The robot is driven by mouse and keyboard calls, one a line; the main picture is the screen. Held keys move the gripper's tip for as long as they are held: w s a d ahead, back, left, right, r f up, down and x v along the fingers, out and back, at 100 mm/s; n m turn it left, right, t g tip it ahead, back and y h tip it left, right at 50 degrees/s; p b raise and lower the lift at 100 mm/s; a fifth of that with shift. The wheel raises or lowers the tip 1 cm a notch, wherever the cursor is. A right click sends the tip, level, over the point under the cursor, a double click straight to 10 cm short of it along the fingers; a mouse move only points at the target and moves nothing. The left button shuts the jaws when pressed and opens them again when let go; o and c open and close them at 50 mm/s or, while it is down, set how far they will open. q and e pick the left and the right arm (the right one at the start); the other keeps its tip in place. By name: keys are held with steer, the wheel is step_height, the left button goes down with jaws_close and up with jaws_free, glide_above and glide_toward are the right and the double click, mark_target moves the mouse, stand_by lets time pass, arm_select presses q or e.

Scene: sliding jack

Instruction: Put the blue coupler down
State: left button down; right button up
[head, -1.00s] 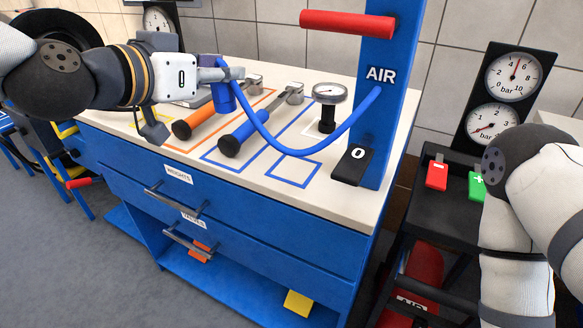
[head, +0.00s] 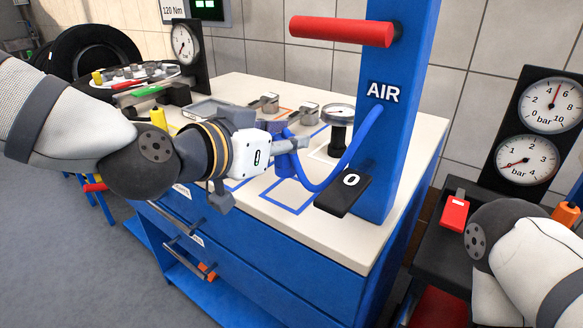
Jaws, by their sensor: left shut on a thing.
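The blue coupler (head: 288,166) hangs upright in the fingers of my left gripper (head: 290,146). My left gripper is shut on it, and the fingers hide part of its upper end. The coupler shows over the back edge of a blue outlined square (head: 290,196) on the bench top; I cannot tell whether its lower end touches the surface. A blue hose (head: 345,166) runs from it to the blue AIR column (head: 382,150). My right arm shows at the lower right, but its gripper is out of view.
The white bench top (head: 400,168) is bare right of the column. A black block marked 0 (head: 343,192) sits before the column. A red handle (head: 341,31) sticks out above. Wrench-like tools lie partly behind my left arm.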

arm_select(q)
steer(key=shift+w+d+f, duration=0.2)
steer(key=shift+w+f, duration=0.15)
steer(key=shift+f, duration=0.15)
steer(key=shift+w+d+f, duration=0.15)
steer(key=shift+w+f, duration=0.2)
steer(key=shift+f, duration=0.15)
steer(key=f, duration=0.2)
steer(key=f+b, duration=0.1)
steer(key=shift+w+d+f, duration=0.2)
steer(key=shift+w+f, duration=0.15)
steer(key=shift+f, duration=0.05)
steer(key=shift+r, duration=0.15)
arm_select(e)
steer(key=shift+s+f+g, duration=0.3)
steer(key=shift+s+f, duration=0.5)
arm_select(q)
steer(key=c, duration=1.2)
jaws_free()
steer(key=shift+f, duration=0.2)
steer(key=shift+c, duration=0.2)
